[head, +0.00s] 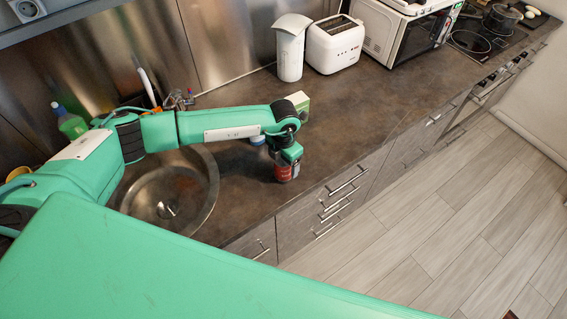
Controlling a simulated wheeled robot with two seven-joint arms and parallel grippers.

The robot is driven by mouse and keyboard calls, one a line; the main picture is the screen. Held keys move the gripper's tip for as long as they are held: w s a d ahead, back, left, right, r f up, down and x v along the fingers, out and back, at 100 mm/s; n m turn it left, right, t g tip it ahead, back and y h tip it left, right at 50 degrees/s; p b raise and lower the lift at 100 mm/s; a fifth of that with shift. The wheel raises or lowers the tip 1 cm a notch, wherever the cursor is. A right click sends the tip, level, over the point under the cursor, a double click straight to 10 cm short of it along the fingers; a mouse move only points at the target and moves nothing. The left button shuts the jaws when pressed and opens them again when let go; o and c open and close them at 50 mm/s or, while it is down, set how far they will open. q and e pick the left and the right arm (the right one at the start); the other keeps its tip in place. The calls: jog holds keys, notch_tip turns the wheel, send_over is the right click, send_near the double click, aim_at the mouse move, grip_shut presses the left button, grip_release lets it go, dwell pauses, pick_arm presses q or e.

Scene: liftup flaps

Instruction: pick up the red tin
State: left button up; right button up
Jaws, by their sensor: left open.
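The red tin (283,173) stands on the dark counter near its front edge, to the right of the round sink. My left gripper (288,162) points down right over the tin, and its lower end overlaps the tin's upper part. The gripper and wrist hide the tin's top. The fingers are too small to make out clearly, and I see no clear grip on the tin. My right gripper is not in view.
The round sink (170,205) lies left of the tin. A white toaster (335,45), a white canister (290,55) and a microwave (402,35) stand along the back. The counter right of the tin is clear.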

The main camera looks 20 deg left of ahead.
pick_arm(q)
notch_tip(320, 180, down, 3)
jog(key=shift+w+a+p, duration=0.1)
jog(key=shift+a+p, duration=0.05)
jog(key=shift+p, duration=0.6)
jog(key=shift+f, duration=0.3)
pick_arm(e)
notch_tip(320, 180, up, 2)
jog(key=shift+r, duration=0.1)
pick_arm(q)
jog(key=shift+c, duration=0.3)
jog(key=c, duration=1)
jog(key=shift+r, duration=0.1)
